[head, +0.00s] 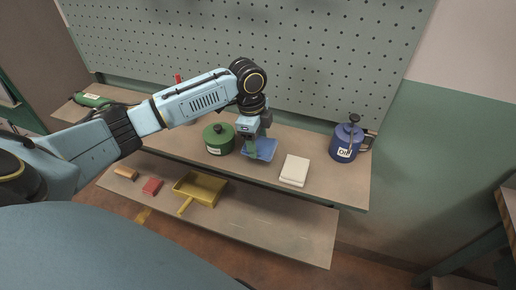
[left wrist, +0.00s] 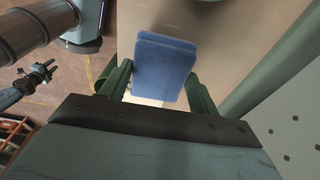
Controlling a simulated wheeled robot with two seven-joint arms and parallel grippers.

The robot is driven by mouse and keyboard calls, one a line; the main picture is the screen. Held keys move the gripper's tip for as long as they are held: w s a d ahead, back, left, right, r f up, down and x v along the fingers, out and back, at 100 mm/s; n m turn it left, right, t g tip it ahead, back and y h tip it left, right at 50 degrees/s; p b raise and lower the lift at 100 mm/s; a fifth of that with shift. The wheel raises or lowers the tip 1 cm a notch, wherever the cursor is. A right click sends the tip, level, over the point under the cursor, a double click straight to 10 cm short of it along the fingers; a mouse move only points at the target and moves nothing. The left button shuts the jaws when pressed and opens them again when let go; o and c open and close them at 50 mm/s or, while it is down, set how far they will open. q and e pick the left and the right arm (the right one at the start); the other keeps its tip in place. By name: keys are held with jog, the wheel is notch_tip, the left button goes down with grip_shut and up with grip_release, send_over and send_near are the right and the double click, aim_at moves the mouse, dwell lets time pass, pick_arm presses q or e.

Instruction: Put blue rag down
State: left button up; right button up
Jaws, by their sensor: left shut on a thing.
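The blue rag (head: 264,149) is a folded flat pad at the upper bench shelf (head: 330,183), between a green pot and a white folded cloth in the head view. My left gripper (head: 258,152) is shut on it, pointing down from above. In the left wrist view the rag (left wrist: 165,68) shows between the two green fingers of the left gripper (left wrist: 157,88). I cannot tell whether the rag touches the shelf.
A green lidded pot (head: 219,139) stands left of the rag, a white folded cloth (head: 295,170) right of it. A blue oil can (head: 346,142) stands further right. Pegboard (head: 330,60) rises behind.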

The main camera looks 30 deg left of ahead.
aim_at(257, 143)
pick_arm(q)
notch_tip(257, 143, down, 3)
jog(key=shift+f, duration=0.4)
pick_arm(e)
jog(key=shift+w, duration=1.15)
jog(key=shift+d, duration=0.1)
pick_arm(q)
jog(key=o, duration=0.9)
jog(key=shift+f, duration=0.1)
pick_arm(e)
jog(key=shift+s, duration=0.35)
pick_arm(q)
jog(key=r, duration=0.4)
jog(key=a+r, duration=0.1)
jog(key=r, duration=0.7)
jog(key=shift+s+a+r, duration=0.1)
jog(key=shift+a, duration=0.15)
pick_arm(e)
jog(key=shift+r, duration=0.3)
